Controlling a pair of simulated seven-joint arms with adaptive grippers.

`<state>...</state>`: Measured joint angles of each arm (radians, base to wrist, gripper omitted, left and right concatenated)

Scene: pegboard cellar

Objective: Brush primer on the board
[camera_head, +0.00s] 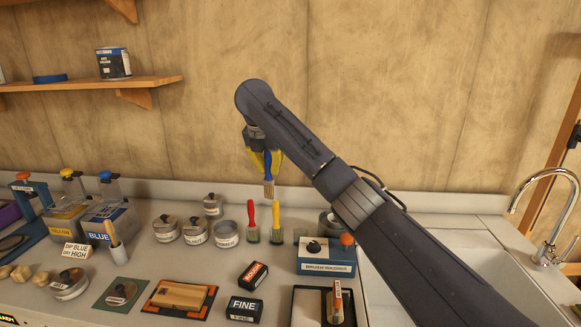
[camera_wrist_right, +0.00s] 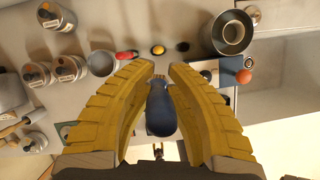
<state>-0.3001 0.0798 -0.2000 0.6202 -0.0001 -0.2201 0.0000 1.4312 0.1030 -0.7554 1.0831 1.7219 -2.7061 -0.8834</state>
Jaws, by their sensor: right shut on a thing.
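My right gripper (camera_head: 266,158) has yellow fingers shut on a blue-handled brush (camera_head: 269,178), held bristles down above the back of the counter. The right wrist view shows the blue handle (camera_wrist_right: 161,108) between both fingers (camera_wrist_right: 160,75). The wooden board (camera_head: 182,295) lies flat in a dark holder with orange corners, front left of the brush and well apart from it. Several round metal pots, one of them (camera_head: 227,234) open-topped, stand behind the board; their small labels are hard to read, so I cannot tell which holds primer. My left gripper is not in view.
A red brush (camera_head: 252,220) and a yellow brush (camera_head: 277,222) stand upright below the held brush. A blue-and-white box (camera_head: 326,260) with a black knob is right of them. Black boxes (camera_head: 243,309) lie near the board. The sink (camera_head: 470,265) is at right.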

